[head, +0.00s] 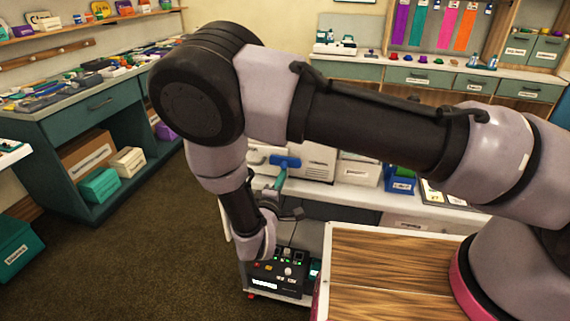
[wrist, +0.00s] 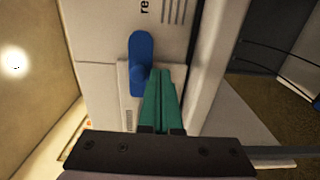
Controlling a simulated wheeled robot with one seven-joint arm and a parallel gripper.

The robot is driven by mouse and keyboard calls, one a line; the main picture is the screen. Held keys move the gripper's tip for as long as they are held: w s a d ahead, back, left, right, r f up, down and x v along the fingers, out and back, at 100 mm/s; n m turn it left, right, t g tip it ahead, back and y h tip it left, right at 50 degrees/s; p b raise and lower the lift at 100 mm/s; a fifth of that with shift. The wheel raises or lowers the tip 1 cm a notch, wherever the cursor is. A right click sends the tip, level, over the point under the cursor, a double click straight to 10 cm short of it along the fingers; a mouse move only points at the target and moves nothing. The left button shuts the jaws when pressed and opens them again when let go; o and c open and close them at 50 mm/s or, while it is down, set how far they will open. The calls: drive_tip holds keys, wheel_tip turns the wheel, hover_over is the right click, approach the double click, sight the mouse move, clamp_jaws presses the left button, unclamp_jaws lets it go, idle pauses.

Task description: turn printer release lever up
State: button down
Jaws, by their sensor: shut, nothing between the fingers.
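The printer (head: 318,160) is a white box on the back counter, partly hidden behind my arm. Its blue release lever (head: 286,161) lies roughly level across the front in the head view. In the wrist view the lever (wrist: 140,62) shows on the pale printer face (wrist: 103,45), near the printed letters "re". My gripper (head: 282,174) has green fingers, shut with nothing between them. In the wrist view the fingertips (wrist: 163,74) are right beside the lever. Whether they touch it I cannot tell.
A black control box (head: 266,272) with lit buttons sits below my wrist. A wood-topped surface (head: 385,270) lies to the right. A blue bin (head: 400,181) and a white bin (head: 358,174) stand right of the printer. Open carpet (head: 135,255) lies left.

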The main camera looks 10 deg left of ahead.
drive_tip(key=shift+a+r, duration=0.1)
drive_tip(key=shift+r, duration=0.05)
drive_tip(key=shift+a+r, duration=0.2)
drive_tip(key=shift+r, duration=0.15)
idle(0.4)
drive_tip(key=shift+a+r, duration=0.15)
drive_tip(key=shift+r, duration=0.9)
idle(0.3)
